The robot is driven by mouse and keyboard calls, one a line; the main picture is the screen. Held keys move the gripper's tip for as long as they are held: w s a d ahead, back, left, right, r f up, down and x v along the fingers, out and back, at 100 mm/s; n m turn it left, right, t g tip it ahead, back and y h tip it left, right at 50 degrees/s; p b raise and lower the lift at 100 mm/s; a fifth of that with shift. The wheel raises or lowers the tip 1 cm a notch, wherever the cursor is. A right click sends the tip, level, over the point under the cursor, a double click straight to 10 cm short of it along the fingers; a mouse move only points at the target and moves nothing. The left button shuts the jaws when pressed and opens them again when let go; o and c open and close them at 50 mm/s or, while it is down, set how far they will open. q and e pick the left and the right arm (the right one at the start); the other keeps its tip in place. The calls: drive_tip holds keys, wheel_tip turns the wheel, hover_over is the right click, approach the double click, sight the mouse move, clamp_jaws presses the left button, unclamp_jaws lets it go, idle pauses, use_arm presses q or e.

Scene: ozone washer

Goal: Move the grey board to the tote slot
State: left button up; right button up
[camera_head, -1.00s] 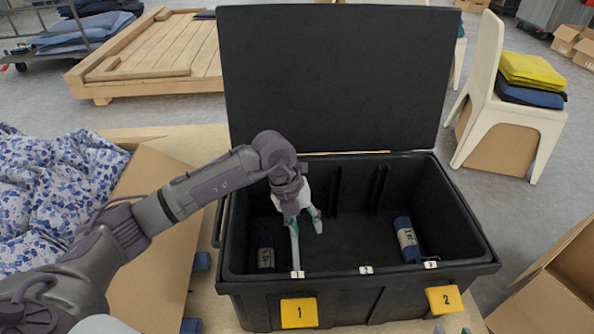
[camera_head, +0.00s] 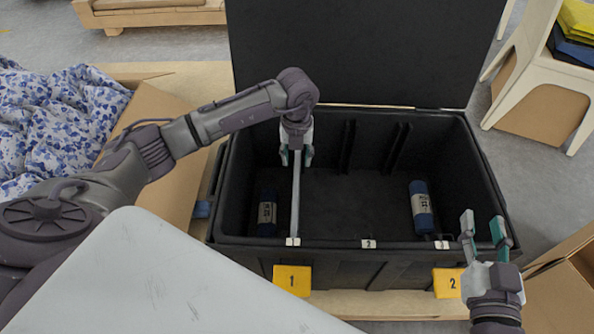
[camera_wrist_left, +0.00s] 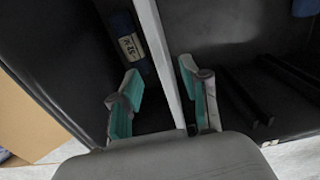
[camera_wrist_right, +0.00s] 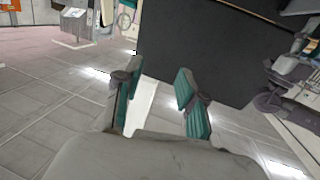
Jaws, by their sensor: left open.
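The grey board (camera_head: 296,196) stands on edge inside the black tote (camera_head: 345,247), as a thin strip running front to back. Its front end meets the small label 1 on the front rim. In the left wrist view the board (camera_wrist_left: 160,55) passes between the fingers. My left gripper (camera_head: 297,156) is open at the board's far end, a finger on each side; in its wrist view there are gaps to both fingers. My right gripper (camera_head: 484,229) is open and empty by the tote's front right corner; its fingers are also apart in the right wrist view (camera_wrist_right: 155,90).
A blue roll (camera_head: 267,216) lies left of the board, and another (camera_head: 421,207) lies at the tote's right. Yellow tags (camera_head: 292,280) mark the front. The raised lid (camera_head: 365,50) stands behind. A white chair (camera_head: 545,70) stands right; cardboard (camera_head: 165,180) lies left.

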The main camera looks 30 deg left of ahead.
sight(297, 169)
use_arm(q)
wheel_tip(297, 169, down, 5)
drive_tip(key=shift+r+b, duration=0.1)
drive_tip(key=shift+b, duration=0.5)
drive_tip(key=shift+f, duration=0.55)
use_arm(e)
wheel_tip(297, 169, up, 7)
drive_tip(key=t+y, duration=0.2)
drive_tip(key=t, duration=0.2)
drive_tip(key=shift+s+a+r+t, duration=0.15)
drive_tip(key=shift+s+a+t, duration=0.15)
drive_tip(key=shift+a, duration=0.15)
use_arm(q)
clamp_jaws()
